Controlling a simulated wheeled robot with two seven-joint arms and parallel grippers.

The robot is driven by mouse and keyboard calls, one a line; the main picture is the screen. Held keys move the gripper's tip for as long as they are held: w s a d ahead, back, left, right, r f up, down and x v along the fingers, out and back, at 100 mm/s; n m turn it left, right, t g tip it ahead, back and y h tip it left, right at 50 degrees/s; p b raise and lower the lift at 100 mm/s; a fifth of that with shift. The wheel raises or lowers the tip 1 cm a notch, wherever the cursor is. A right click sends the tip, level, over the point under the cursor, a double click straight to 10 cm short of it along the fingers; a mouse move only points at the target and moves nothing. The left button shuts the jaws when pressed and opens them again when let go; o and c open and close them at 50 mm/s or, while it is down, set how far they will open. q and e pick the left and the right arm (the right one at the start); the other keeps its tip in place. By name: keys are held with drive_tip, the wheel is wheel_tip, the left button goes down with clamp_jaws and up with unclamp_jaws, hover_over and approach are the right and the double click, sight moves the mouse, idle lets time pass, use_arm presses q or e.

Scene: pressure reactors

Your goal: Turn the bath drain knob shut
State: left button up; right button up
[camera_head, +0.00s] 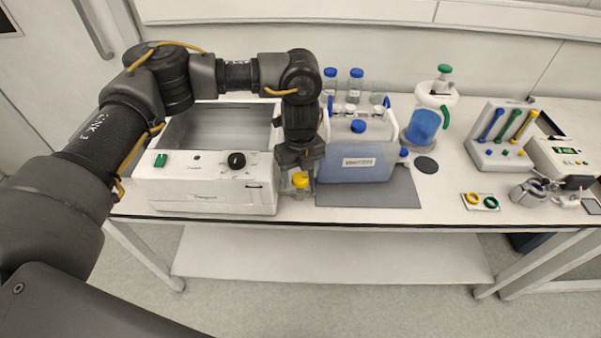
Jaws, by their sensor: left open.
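The white bath (205,190) with a grey basin stands at the left of the bench. A yellow knob (300,181) sits low beside its right side; I take this for the drain knob. My left gripper (301,174) points down with its open fingers at the yellow knob, one to each side of it. I cannot tell whether the fingers touch it. The gripper hides the top of the knob and part of the bath's right side. My right gripper is not in view.
The bath's front has a green switch (160,160) and a black dial (236,160). Close right, a blue-filled container (355,165) stands on a grey mat (400,190). Bottles (356,85) stand behind it. A rack (500,150) and small devices are further right.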

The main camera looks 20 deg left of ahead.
use_arm(q)
drive_tip(key=shift+f, duration=0.1)
drive_tip(key=shift+c, duration=0.7)
drive_tip(key=c, duration=0.8)
